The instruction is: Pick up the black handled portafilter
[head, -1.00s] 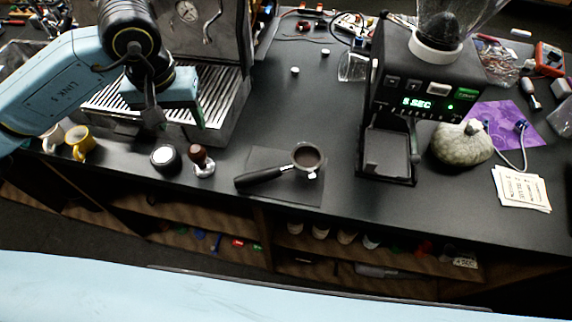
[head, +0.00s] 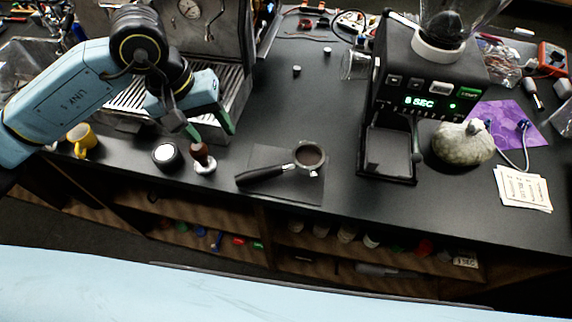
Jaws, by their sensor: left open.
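The black handled portafilter (head: 262,175) lies on a dark mat (head: 299,189) in the middle of the counter. Its handle points left and its round metal basket, with dark brown contents, is at the right end. My left gripper (head: 211,133) is open and empty, with green-tipped fingers pointing down. It is up and left of the portafilter, apart from it, and appears above or close behind the tamper (head: 203,160). My right gripper is not in view.
The espresso machine (head: 239,62) stands behind my left arm. A grinder (head: 419,97) with a lit display stands right of the portafilter, beside a grey-green gourd (head: 463,144). A yellow cup (head: 81,138) and a round black-rimmed item (head: 166,156) sit near the front edge.

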